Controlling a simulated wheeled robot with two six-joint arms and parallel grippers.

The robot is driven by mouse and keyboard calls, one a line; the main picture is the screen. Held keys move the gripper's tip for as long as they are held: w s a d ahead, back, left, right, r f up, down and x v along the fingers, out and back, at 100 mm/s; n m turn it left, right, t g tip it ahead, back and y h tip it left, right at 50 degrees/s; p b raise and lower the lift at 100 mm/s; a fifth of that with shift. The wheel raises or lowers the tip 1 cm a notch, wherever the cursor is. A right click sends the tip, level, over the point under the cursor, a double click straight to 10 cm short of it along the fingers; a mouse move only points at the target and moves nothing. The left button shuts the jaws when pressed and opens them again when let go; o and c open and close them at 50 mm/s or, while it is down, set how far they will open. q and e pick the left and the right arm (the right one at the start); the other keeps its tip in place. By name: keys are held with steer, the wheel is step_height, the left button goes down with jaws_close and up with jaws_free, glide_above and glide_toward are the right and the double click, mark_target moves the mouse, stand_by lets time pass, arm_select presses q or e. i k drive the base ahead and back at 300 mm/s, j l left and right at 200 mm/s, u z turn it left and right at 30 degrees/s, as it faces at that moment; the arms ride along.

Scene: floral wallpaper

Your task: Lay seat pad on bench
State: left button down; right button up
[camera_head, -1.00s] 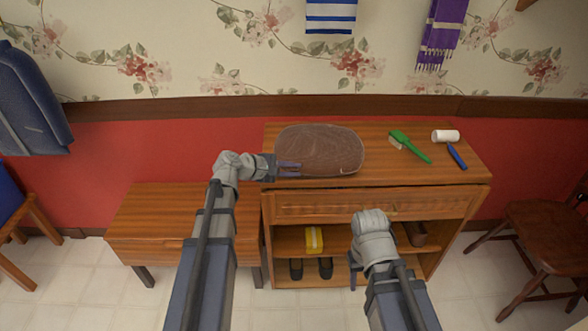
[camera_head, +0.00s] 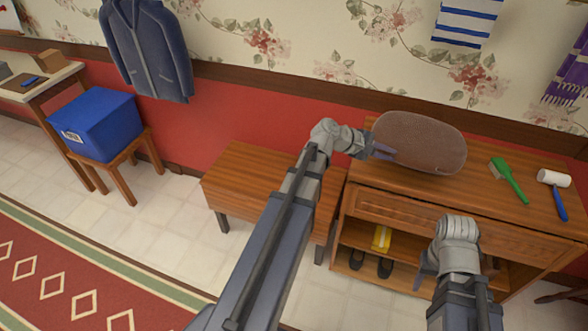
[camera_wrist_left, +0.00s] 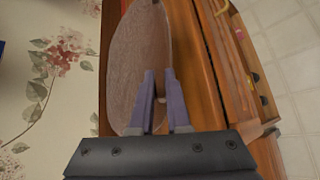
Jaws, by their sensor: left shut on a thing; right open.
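The seat pad (camera_head: 425,143) is a brown, rounded, flat pad over the top of the wooden cabinet. My left gripper (camera_head: 384,152) is shut on its left edge; the pad looks tilted, and I cannot tell whether it still touches the cabinet top. In the left wrist view the pad (camera_wrist_left: 140,65) runs away from the fingers (camera_wrist_left: 160,95). The bench (camera_head: 240,180) is a low wooden bench left of the cabinet, its bare top partly hidden by my left arm. My right gripper (camera_head: 425,272) is open and empty in front of the cabinet's shelves.
The cabinet (camera_head: 480,205) carries a green brush (camera_head: 510,180) and a white-headed roller with a blue handle (camera_head: 557,192). Shoes and a yellow item (camera_head: 381,238) sit on its shelves. A blue box (camera_head: 100,125) on a stool and a hanging jacket (camera_head: 148,50) are at left.

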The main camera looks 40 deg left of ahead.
mark_target(274, 178)
steer(key=j+u, duration=0.2)
steer(key=j, duration=0.35)
steer(key=i+j+u, duration=0.2)
steer(key=j, duration=0.35)
steer(key=j+u, duration=0.2)
steer(key=j, duration=0.35)
